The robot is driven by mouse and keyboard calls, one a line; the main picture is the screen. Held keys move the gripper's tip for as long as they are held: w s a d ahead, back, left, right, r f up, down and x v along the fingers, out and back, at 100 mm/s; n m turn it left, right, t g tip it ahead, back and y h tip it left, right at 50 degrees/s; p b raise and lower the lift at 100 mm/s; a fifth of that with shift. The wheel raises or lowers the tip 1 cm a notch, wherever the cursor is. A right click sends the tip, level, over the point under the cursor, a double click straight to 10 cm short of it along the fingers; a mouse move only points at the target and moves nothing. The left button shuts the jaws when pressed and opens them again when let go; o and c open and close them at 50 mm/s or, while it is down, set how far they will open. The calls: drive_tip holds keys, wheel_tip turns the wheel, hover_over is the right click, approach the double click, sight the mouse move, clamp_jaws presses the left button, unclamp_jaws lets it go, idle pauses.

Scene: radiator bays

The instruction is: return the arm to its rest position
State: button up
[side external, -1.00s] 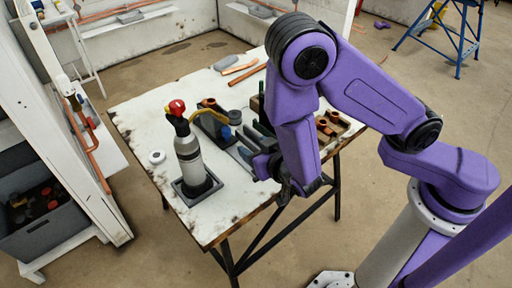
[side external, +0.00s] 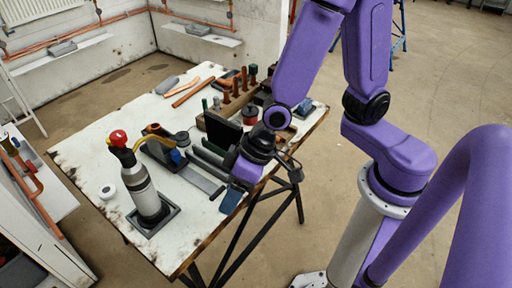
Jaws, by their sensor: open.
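My purple arm (side external: 305,55) reaches down from the top of the side external view. Its black wrist joint (side external: 262,143) is over the right front part of the worktable (side external: 80,152). My gripper (side external: 294,172) shows as small dark fingers near the table's front right edge. It is open, and I see nothing held in it. Part of the hand is hidden by the wrist, and its exact height above the table is hard to tell.
A grey bottle with a red top (side external: 143,190) stands upright in a dark tray at the table's front left. A rack with copper pieces (side external: 226,92) stands behind my wrist. Copper pipes (side external: 190,93) lie at the back.

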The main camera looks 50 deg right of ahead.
drive_tip(key=s+d+r+n+g+h, duration=0.1)
drive_tip(key=s+d+r+n+h, duration=0.1)
drive_tip(key=d, duration=0.6)
drive_tip(key=s+d+r+n+g+h, duration=0.1)
drive_tip(key=s+d+r+n+h, duration=0.1)
drive_tip(key=s+d+r+n, duration=0.3)
drive_tip(key=s+d+r, duration=0.2)
drive_tip(key=s+d, duration=0.1)
drive_tip(key=d, duration=0.1)
drive_tip(key=shift+s+d+n+g, duration=0.25)
drive_tip(key=shift+s+n+g, duration=0.05)
drive_tip(key=shift+s, duration=0.05)
